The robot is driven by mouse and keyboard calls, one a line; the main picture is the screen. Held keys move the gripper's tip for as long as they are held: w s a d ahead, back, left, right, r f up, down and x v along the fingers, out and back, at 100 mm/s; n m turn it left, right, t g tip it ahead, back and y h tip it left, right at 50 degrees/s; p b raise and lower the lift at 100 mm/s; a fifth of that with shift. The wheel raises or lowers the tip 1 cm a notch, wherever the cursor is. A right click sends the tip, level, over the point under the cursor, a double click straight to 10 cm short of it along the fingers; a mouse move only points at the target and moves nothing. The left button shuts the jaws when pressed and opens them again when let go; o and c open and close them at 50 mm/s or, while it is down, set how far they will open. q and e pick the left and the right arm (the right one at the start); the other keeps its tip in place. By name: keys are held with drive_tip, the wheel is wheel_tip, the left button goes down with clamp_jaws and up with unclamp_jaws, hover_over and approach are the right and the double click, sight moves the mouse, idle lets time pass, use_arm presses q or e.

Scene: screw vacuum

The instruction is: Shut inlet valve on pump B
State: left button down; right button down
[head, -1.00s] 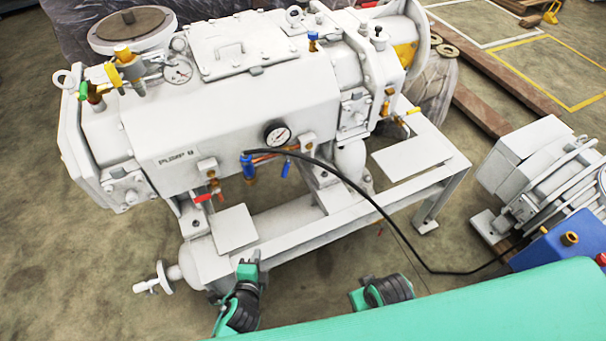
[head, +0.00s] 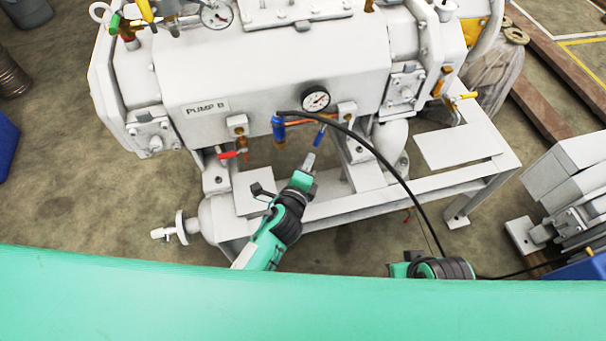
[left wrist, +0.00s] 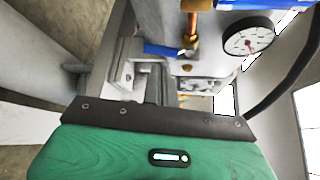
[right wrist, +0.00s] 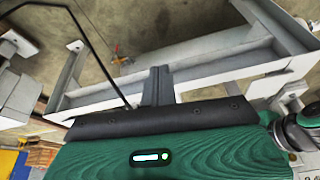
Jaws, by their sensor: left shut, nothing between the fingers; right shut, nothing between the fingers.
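Pump B (head: 290,75) is a white housing with a "PUMP B" label. Under its front hang a red-handled valve (head: 232,155), a blue fitting (head: 279,130) and a small blue lever (head: 320,137). A yellow handle (head: 468,96) is at the right end. No marking shows which valve is the inlet. My left gripper (head: 309,161) is shut and empty, just below the blue lever in the head view. In the left wrist view, a blue handle (left wrist: 163,50) and a brass fitting (left wrist: 191,35) lie beyond its fingers (left wrist: 152,85). My right gripper (right wrist: 158,85) is shut and empty, facing the frame.
A pressure gauge (head: 316,98) sits above the lever. A black hose (head: 385,170) runs from there down to the right, past the white support frame (head: 400,191). A white handwheel (head: 178,229) is at lower left. A white motor (head: 575,185) stands at right.

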sight(318, 141)
use_arm(q)
drive_tip(key=x, duration=0.4)
drive_tip(key=shift+w, duration=0.2)
drive_tip(key=shift+w+d+f, duration=0.15)
drive_tip(key=shift+w+d, duration=0.05)
drive_tip(key=shift+w, duration=0.55)
use_arm(e)
drive_tip(key=shift+s+r, duration=0.2)
drive_tip(key=shift+r, duration=0.5)
drive_tip(key=shift+s+f, duration=0.1)
use_arm(q)
drive_tip(key=shift+b, duration=0.35)
